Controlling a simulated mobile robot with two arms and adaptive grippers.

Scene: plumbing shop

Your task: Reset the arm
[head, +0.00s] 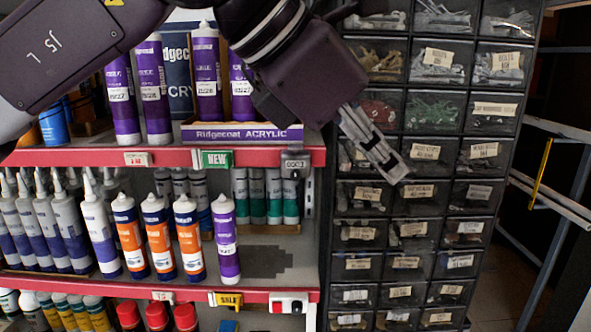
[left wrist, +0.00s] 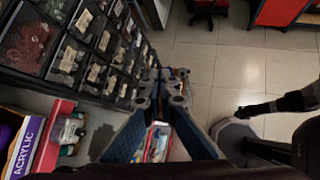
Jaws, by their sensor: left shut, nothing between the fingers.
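My left arm comes in from the upper left of the head view. Its gripper (head: 400,172) is shut and empty, pointing down and right in front of the drawer cabinet (head: 408,205). In the left wrist view the two fingers of the left gripper (left wrist: 162,78) meet at their tips with nothing between them. A dark arm part, apparently of my right arm, shows at the right of the left wrist view, ending in a small tip (left wrist: 243,111). It is too small and dark to tell the state of that gripper.
Left of the cabinet, a red-edged shelf (head: 90,157) holds purple cartridges (head: 207,75). A lower shelf (head: 270,297) has white, orange and purple cartridges. A metal rack (head: 560,205) stands at the right.

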